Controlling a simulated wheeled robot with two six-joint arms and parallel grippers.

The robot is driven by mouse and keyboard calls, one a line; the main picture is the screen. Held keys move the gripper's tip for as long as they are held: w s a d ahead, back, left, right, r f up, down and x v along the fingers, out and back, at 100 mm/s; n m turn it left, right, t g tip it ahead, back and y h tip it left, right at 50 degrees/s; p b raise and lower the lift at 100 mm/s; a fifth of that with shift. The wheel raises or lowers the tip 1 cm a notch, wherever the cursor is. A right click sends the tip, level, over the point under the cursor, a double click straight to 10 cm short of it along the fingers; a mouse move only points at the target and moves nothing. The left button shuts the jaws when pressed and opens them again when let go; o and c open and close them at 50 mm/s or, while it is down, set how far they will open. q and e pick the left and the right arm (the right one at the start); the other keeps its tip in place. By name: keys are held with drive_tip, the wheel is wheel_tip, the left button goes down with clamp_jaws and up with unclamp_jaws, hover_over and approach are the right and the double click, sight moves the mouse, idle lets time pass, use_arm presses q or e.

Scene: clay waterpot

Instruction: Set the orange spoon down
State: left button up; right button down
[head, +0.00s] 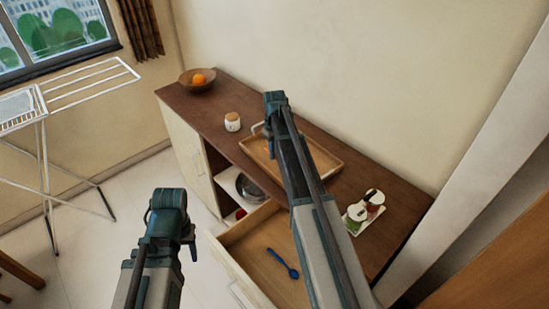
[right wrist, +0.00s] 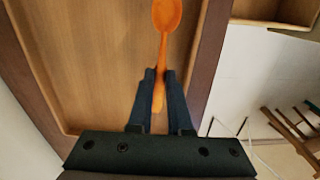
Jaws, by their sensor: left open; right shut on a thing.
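My right gripper (right wrist: 160,75) is shut on the handle of the orange spoon (right wrist: 167,14). In the right wrist view the spoon's bowl points away from the gripper, over the wooden tray (right wrist: 48,85). I cannot tell whether the spoon touches the tray floor. In the head view the tray (head: 335,163) lies on the dark sideboard top, partly covered by my right arm. The right gripper (head: 259,129) is at the tray's left end there, and I cannot make out the spoon. My left gripper (head: 191,245) is open and empty, left of the open drawer.
The open drawer (head: 240,275) holds a blue spoon (head: 283,262). A white jar (head: 232,122) stands left of the tray, and a bowl (head: 188,84) with an orange fruit stands farther left. A condiment set (head: 363,212) stands at right. A drying rack (head: 45,135) is at far left.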

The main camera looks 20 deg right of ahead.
sight(274, 163)
drive_tip(key=shift+w+d, duration=0.1)
drive_tip(key=shift+w, duration=0.2)
drive_tip(key=f+b, duration=0.3)
drive_tip(key=shift+w+d+f+b, duration=0.1)
drive_tip(key=shift+w+f+b, duration=0.15)
drive_tip(key=shift+f+b, duration=0.05)
drive_tip(key=shift+f, duration=0.2)
drive_tip(key=c, duration=0.8)
unclamp_jaws()
drive_tip(key=shift+c, duration=0.2)
drive_tip(key=shift+r, duration=0.2)
